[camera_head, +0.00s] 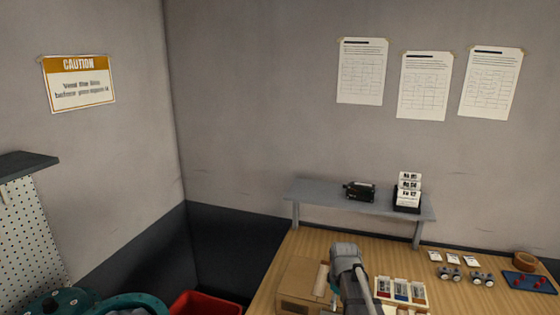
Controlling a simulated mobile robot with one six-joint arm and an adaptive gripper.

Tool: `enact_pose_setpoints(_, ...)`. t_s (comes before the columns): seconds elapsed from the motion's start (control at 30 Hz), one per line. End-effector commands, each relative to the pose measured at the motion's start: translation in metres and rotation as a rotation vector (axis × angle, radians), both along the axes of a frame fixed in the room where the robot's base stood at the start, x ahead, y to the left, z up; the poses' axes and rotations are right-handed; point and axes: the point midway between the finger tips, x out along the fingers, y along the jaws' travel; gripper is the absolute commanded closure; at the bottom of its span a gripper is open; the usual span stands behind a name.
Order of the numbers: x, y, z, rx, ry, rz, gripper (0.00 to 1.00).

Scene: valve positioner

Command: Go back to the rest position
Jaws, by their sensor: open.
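Part of my arm shows at the bottom centre, a grey rounded joint with a light tube, in front of the wooden workbench (266,293). My gripper's fingers cannot be made out; they are out of the picture or hidden behind the arm. A tan box or board (299,279) lies on the bench just left of the arm. A tray of small coloured parts (403,284) lies just right of it.
A grey raised shelf (320,194) at the back holds a black device (359,191) and a card holder (407,196). Small fittings (450,274), a tape roll (525,262) and a blue tray (515,281) lie right. A red bin (203,304) and teal drum (133,304) stand left.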

Motion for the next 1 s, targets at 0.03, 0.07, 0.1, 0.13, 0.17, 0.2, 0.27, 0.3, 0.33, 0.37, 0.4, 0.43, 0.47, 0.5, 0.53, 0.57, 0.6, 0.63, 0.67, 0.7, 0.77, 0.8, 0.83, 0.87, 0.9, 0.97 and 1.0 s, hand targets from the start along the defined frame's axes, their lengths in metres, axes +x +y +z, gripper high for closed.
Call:
enact_pose_setpoints(0.03,-0.022,0.002,-0.012,0.000,0.000,-0.064,0.51)
enact_pose_setpoints(0.07,-0.030,0.002,-0.015,0.000,0.000,-0.104,0.51)
enact_pose_setpoints(0.1,-0.040,0.003,-0.020,-0.001,-0.001,-0.158,0.51)
enact_pose_setpoints(0.13,-0.048,0.004,-0.023,-0.001,-0.001,-0.200,0.51)
enact_pose_setpoints(0.17,-0.055,0.005,-0.026,-0.001,-0.001,-0.241,0.51)
enact_pose_setpoints(0.2,-0.066,0.005,-0.031,-0.001,-0.001,-0.295,0.51)
enact_pose_setpoints(0.27,-0.081,0.007,-0.037,-0.002,-0.001,-0.374,0.51)
enact_pose_setpoints(0.3,-0.090,0.007,-0.040,-0.001,-0.001,-0.425,0.51)
enact_pose_setpoints(0.33,-0.097,0.008,-0.043,-0.001,-0.001,-0.461,0.51)
enact_pose_setpoints(0.37,-0.103,0.008,-0.045,-0.001,-0.001,-0.495,0.51)
enact_pose_setpoints(0.4,-0.110,0.009,-0.048,-0.002,-0.002,-0.537,0.51)
enact_pose_setpoints(0.43,-0.115,0.009,-0.050,-0.002,-0.002,-0.565,0.51)
enact_pose_setpoints(0.47,-0.119,0.009,-0.051,-0.002,-0.002,-0.591,0.51)
enact_pose_setpoints(0.5,-0.123,0.010,-0.053,-0.002,-0.002,-0.621,0.51)
enact_pose_setpoints(0.53,-0.126,0.010,-0.054,-0.002,-0.002,-0.639,0.51)
enact_pose_setpoints(0.57,-0.129,0.010,-0.055,-0.002,-0.002,-0.656,0.51)
enact_pose_setpoints(0.6,-0.131,0.011,-0.056,-0.003,-0.002,-0.673,0.51)
enact_pose_setpoints(0.63,-0.132,0.011,-0.056,-0.003,-0.002,-0.683,0.51)
enact_pose_setpoints(0.67,-0.133,0.011,-0.056,-0.003,-0.002,-0.689,0.51)
enact_pose_setpoints(0.7,-0.134,0.011,-0.056,-0.003,-0.002,-0.696,0.51)
enact_pose_setpoints(0.77,-0.134,0.011,-0.056,-0.003,-0.002,-0.701,0.51)
enact_pose_setpoints(0.8,-0.133,0.011,-0.056,-0.003,-0.002,-0.701,0.51)
enact_pose_setpoints(0.83,-0.133,0.011,-0.055,-0.003,-0.002,-0.701,0.51)
enact_pose_setpoints(0.87,-0.133,0.011,-0.055,-0.003,-0.002,-0.701,0.51)
enact_pose_setpoints(0.9,-0.133,0.012,-0.055,-0.003,-0.002,-0.700,0.51)
enact_pose_setpoints(0.97,-0.133,0.011,-0.055,-0.003,-0.002,-0.700,0.51)
enact_pose_setpoints(1.0,-0.133,0.011,-0.055,-0.003,-0.002,-0.699,0.51)
